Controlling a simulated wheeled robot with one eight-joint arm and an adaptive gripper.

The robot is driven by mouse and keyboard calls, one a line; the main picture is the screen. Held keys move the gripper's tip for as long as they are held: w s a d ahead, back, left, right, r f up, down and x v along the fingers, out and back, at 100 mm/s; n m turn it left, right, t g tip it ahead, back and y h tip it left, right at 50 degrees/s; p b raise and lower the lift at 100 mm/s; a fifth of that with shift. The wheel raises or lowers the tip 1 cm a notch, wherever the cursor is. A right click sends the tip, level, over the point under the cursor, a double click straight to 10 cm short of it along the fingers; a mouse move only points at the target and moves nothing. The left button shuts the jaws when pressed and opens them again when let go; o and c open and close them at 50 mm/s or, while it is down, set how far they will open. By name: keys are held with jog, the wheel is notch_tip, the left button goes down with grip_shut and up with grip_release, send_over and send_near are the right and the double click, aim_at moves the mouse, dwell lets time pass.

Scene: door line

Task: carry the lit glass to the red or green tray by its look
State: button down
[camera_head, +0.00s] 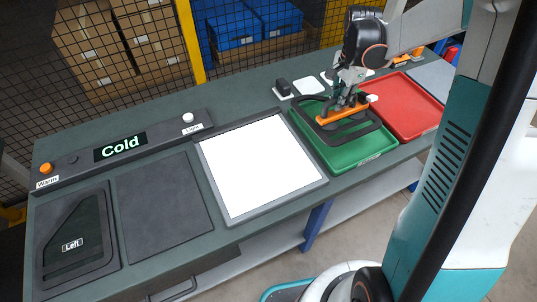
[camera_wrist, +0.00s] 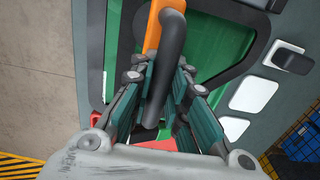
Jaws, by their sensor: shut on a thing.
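A dark-rimmed, see-through piece, which I take for the glass (camera_head: 372,133), carries an orange bar (camera_head: 338,118) with a dark handle. My gripper (camera_head: 347,97) is shut on that handle; in the wrist view, the fingers (camera_wrist: 163,100) flank the dark handle (camera_wrist: 168,60). The piece is over the green tray (camera_head: 350,156), whose green floor shows through it. I cannot tell whether it touches the tray. The red tray (camera_head: 412,108) lies just right of the green one and looks empty. My arm hides part of the scene behind the gripper.
A bright white panel (camera_head: 262,166) lies left of the green tray. A display (camera_head: 120,147) reads "Cold", between an orange button (camera_head: 46,168) and a white button (camera_head: 188,118). A dark shaped plate (camera_head: 76,243) lies far left. Small white pads (camera_head: 309,86) sit behind the green tray.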

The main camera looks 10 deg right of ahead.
jog(key=w+d, duration=0.4)
jog(key=d, duration=0.9)
jog(key=shift+d, duration=0.15)
jog(key=shift+w, duration=0.1)
jog(key=w+d, duration=0.4)
jog(key=d, duration=0.9)
jog(key=shift+d, duration=0.2)
jog(key=shift+w, duration=0.1)
dwell(0.3)
jog(key=w+d+p, duration=0.1)
jog(key=w+d, duration=0.1)
jog(key=d, duration=0.6)
jog(key=shift+w+d, duration=0.25)
jog(key=shift+w, duration=0.1)
dwell(0.5)
notch_tip(320, 180, down, 7)
jog(key=b, duration=0.3)
dwell(0.9)
